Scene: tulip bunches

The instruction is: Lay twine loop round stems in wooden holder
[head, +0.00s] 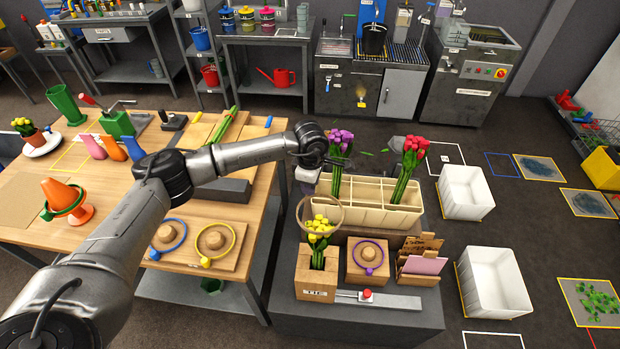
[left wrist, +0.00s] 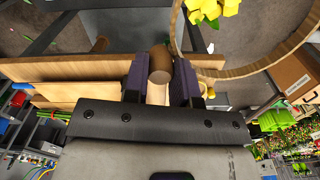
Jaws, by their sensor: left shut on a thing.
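The wooden holder (head: 303,285), with a label on its front, stands on the dark bench and holds an upright bunch of yellow tulips (head: 318,224). A tan twine loop (head: 343,217) hangs around or just above the yellow flower heads; the exact height is hard to tell. My left gripper (head: 306,178) is above and behind the holder. In the left wrist view its dark jaws (left wrist: 160,75) are shut on the loop's brown round grip (left wrist: 160,62). The loop (left wrist: 225,70) shows there at upper right, with yellow petals (left wrist: 215,8) inside its outline. My right gripper is not in view.
A cream divided tray (head: 345,214) with purple tulips (head: 340,143) and red tulips (head: 412,155) stands behind the holder. A wooden block (head: 358,275) with a purple loop is right of it, near a red button (head: 366,294). White bins (head: 492,285) stand at right.

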